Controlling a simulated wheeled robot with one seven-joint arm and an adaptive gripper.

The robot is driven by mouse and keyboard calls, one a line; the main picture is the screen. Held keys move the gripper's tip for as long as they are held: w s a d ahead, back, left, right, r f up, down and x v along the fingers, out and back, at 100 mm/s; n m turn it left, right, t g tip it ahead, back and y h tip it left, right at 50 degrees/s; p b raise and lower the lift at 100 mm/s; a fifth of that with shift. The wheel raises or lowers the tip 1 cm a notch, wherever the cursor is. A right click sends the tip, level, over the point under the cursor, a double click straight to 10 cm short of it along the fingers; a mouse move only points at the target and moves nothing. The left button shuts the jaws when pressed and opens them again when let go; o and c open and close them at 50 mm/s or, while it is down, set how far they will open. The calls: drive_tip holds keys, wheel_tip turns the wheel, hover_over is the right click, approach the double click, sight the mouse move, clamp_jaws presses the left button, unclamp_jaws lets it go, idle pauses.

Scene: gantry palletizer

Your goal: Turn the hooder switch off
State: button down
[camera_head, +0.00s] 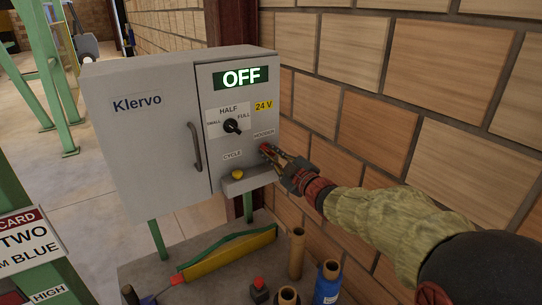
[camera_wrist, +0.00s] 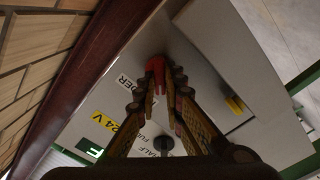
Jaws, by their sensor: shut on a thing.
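The grey control cabinet (camera_head: 150,150) stands against the brick wall, with a lit display (camera_head: 240,78) reading OFF in green-white letters. The red hooder switch (camera_head: 264,147) sits just below the HOODER label (camera_head: 264,133), on the right of the cabinet's front panel. My gripper (camera_head: 270,152) reaches in from the right with its fingertips at this switch. In the wrist view, my gripper (camera_wrist: 166,84) is shut on the red switch (camera_wrist: 155,66), with one finger on each side. The fingers hide part of the switch, and I cannot tell its exact angle.
A black selector knob (camera_head: 232,126) marked SMALL, HALF and FULL is above left of the hooder switch. A yellow button (camera_head: 237,174) sits under the CYCLE label. The brick wall (camera_head: 430,80) is close on the right.

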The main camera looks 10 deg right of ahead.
drive_tip(key=c, duration=1.9)
unclamp_jaws()
drive_tip(key=shift+s, duration=0.1)
drive_tip(key=v, duration=1.2)
